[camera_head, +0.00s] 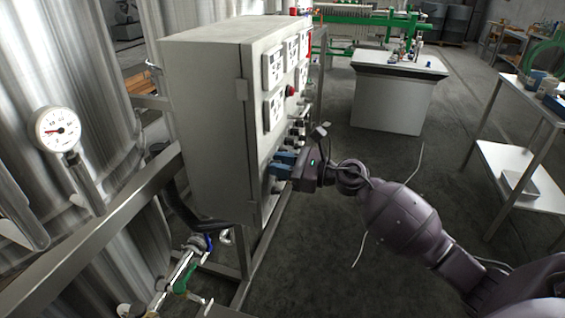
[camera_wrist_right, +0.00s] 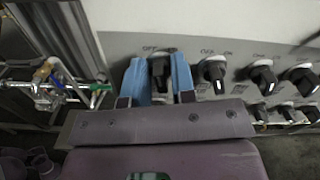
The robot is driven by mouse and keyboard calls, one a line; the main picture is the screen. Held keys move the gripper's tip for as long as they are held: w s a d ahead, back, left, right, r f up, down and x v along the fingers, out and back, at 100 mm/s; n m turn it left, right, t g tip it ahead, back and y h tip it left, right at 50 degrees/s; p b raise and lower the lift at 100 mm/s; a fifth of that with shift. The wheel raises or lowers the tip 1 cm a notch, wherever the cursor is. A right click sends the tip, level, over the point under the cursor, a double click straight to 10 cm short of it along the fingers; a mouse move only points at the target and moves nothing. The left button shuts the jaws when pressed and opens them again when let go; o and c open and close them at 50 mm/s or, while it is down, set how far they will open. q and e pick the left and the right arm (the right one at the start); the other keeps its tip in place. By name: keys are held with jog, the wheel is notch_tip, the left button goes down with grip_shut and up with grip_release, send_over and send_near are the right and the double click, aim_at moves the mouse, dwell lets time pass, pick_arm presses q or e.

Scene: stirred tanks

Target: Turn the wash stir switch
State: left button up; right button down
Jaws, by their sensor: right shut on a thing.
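A row of black rotary switches with OFF and ON markings runs along the grey control cabinet's front. In the wrist view the leftmost switch (camera_wrist_right: 160,68) sits between the blue fingers of my right gripper (camera_wrist_right: 158,76). The gripper is shut on this switch. In the head view my right gripper (camera_head: 281,164) reaches the lower part of the panel, and its fingers hide the switch there. The switch's name is not readable, so I cannot tell whether it is the wash stir switch. My left gripper is not in view.
The control cabinet (camera_head: 205,120) stands on a metal frame. Another switch (camera_wrist_right: 213,73) is close to the right of my fingers, with several more beyond. Pipes with a green valve handle (camera_head: 184,279) are below left. A white-topped bench (camera_head: 392,100) stands at the back.

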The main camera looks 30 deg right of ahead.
jog(key=shift+r+m+p, duration=0.3)
jog(key=shift+m+p, duration=0.2)
jog(key=shift+m, duration=0.5)
jog(key=m+p, duration=0.1)
jog(key=m, duration=0.1)
jog(key=shift+d+m, duration=0.1)
jog(key=shift+m, duration=0.2)
jog(key=shift+f+m+p, duration=0.1)
jog(key=shift+m+p, duration=0.7)
jog(key=shift+m, duration=0.4)
jog(key=shift+w+m, duration=0.1)
jog(key=shift+m, duration=0.4)
jog(key=shift+f+m+p, duration=0.1)
jog(key=shift+m+p, duration=0.2)
jog(key=shift+p, duration=0.1)
jog(key=shift+f, duration=0.1)
jog(key=c, duration=1.2)
grip_release()
jog(key=shift+d, duration=0.1)
